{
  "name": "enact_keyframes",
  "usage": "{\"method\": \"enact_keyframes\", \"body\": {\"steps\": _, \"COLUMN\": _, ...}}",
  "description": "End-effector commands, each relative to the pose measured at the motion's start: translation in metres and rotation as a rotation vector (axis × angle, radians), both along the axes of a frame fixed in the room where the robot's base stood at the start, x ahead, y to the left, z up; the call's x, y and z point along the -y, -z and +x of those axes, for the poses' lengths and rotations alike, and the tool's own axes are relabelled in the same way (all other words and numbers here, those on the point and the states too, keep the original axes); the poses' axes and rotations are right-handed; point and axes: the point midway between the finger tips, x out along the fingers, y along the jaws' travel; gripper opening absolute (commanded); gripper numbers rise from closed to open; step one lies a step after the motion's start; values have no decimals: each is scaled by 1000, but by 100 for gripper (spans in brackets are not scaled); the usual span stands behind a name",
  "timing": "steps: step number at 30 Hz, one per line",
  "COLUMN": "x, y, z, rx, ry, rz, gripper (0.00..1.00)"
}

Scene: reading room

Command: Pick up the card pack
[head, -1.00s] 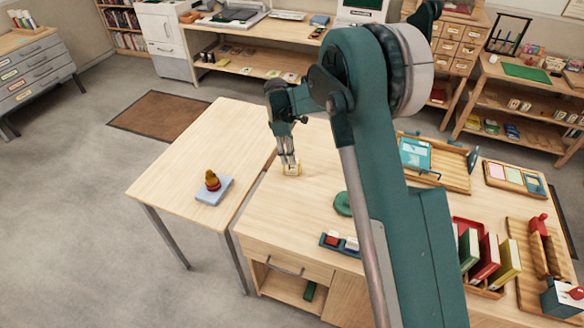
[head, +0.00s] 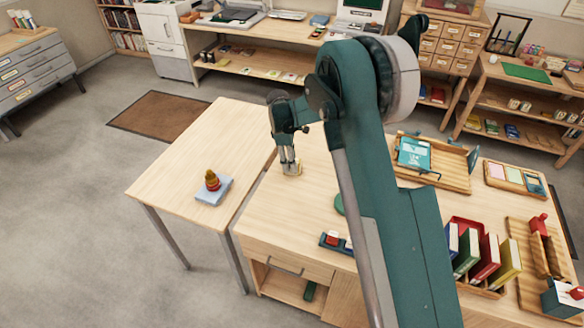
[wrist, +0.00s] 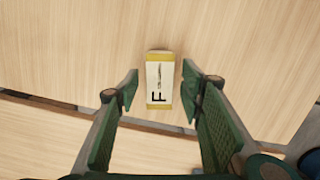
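The card pack (wrist: 159,82) is a small cream and yellow box with a black letter F on it. It lies on the light wooden table and sits between my open fingers in the wrist view, with a gap on each side. In the head view the card pack (head: 292,170) is partly hidden by the fingers near the left edge of the main table. My gripper (wrist: 159,85) points down over it. My gripper (head: 290,168) also shows in the head view, at the pack; the exact height above the table cannot be told.
A side table (head: 165,170) stands to the left, with a grey-blue block (head: 214,191) bearing a red and brown figure. Bare tabletop surrounds the pack.

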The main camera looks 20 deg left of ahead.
Motion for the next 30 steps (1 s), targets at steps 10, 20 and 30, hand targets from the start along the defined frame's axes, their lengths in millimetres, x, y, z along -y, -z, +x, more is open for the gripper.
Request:
{"method": "enact_keyframes", "body": {"steps": 10, "x": 4, "y": 26, "z": 1, "rx": 0, "ry": 0, "rz": 0, "gripper": 38}}
{"method": "enact_keyframes", "body": {"steps": 20, "x": 4, "y": 27, "z": 1, "rx": 0, "ry": 0, "rz": 0, "gripper": 38}}
{"method": "enact_keyframes", "body": {"steps": 30, "x": 4, "y": 26, "z": 1, "rx": 0, "ry": 0, "rz": 0, "gripper": 19}}
